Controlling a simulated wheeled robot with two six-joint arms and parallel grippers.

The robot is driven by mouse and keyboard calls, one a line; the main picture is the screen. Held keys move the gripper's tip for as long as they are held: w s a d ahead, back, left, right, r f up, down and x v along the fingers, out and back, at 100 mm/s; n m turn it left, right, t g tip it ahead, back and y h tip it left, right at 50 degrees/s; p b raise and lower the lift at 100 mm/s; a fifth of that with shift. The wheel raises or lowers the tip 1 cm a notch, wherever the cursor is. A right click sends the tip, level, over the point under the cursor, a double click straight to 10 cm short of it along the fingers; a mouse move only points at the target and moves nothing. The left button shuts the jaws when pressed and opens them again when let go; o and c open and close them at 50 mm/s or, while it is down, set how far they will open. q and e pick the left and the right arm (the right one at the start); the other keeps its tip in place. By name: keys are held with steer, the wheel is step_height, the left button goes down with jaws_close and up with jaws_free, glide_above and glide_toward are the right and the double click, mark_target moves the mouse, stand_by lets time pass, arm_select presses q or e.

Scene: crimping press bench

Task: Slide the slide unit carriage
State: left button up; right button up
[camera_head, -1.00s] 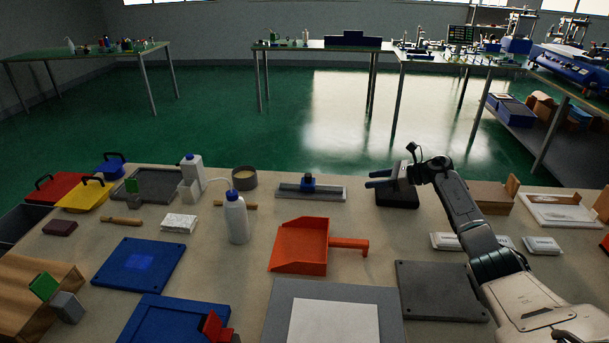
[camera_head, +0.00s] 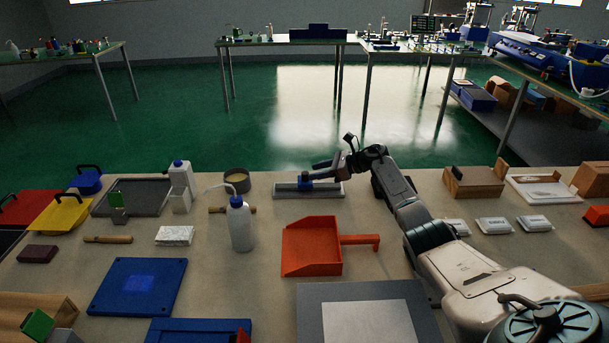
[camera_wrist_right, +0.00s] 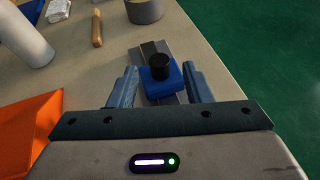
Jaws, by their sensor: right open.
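The slide unit is a grey rail (camera_head: 325,190) lying left to right near the back edge of the bench. My right gripper (camera_head: 318,171) is at the carriage. In the right wrist view, the blue carriage (camera_wrist_right: 162,82) and its black knob (camera_wrist_right: 160,65) lie between the two fingers of the gripper (camera_wrist_right: 158,88). The fingers are open, with a gap showing on both sides. My left gripper is not in view.
A white squeeze bottle (camera_head: 241,224) and an orange dustpan (camera_head: 312,247) stand in front of the rail. A round grey container (camera_head: 236,182) is at its left, with a wooden-handled tool (camera_head: 222,210) nearby. White packets (camera_head: 495,225) lie right of my arm.

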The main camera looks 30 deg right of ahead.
mark_target(307, 173)
steer(key=b+x, duration=0.1)
steer(key=x, duration=0.3)
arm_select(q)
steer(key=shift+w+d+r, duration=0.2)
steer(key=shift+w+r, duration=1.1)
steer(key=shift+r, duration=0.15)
arm_select(e)
steer(key=shift+w+a+f, duration=0.15)
steer(key=shift+w+a, duration=0.15)
jaws_close()
